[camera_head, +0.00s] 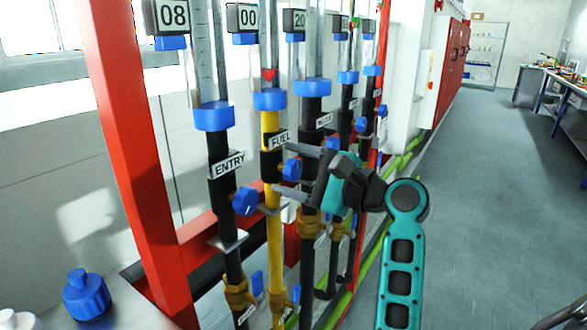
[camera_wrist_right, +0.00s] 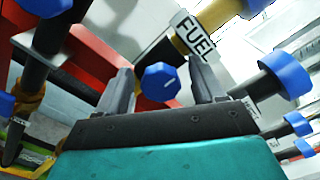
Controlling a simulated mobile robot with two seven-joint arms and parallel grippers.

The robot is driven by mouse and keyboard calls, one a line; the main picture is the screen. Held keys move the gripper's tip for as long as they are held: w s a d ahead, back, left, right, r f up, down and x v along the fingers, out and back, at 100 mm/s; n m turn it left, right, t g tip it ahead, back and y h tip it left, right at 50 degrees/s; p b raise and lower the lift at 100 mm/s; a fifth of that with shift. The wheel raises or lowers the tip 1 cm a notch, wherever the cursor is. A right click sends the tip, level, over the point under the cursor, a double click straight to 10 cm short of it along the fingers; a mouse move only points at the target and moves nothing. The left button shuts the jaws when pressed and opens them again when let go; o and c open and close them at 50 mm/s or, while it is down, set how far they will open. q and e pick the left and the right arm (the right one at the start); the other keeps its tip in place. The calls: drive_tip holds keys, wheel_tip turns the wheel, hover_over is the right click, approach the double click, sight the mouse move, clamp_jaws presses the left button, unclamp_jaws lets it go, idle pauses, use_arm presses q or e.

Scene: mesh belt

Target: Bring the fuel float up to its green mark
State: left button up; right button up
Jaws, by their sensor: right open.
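The FUEL line is a yellow pipe (camera_head: 273,240) with a white FUEL label (camera_head: 279,139), below a clear tube (camera_head: 268,35). The red fuel float (camera_head: 269,75) sits low in that tube, just above the blue collar (camera_head: 270,99). The display (camera_head: 242,18) beside it reads 00. No green mark shows on the visible part of this tube. My right gripper (camera_head: 284,169) is open, its fingers on either side of the blue FUEL knob (camera_head: 292,170). The wrist view shows the knob (camera_wrist_right: 160,82) between the spread fingers, with gaps at both sides. My left gripper is out of view.
The ENTRY line's blue knob (camera_head: 246,201) is close to the left. Other pipes with blue knobs (camera_head: 361,125) stand behind to the right. A red frame post (camera_head: 128,150) is at the left. The floor (camera_head: 480,170) to the right is clear.

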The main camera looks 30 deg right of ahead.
drive_tip(key=shift+w, duration=0.1)
drive_tip(key=shift+c, duration=0.5)
drive_tip(key=c, duration=0.9)
drive_tip(key=shift+f, duration=0.1)
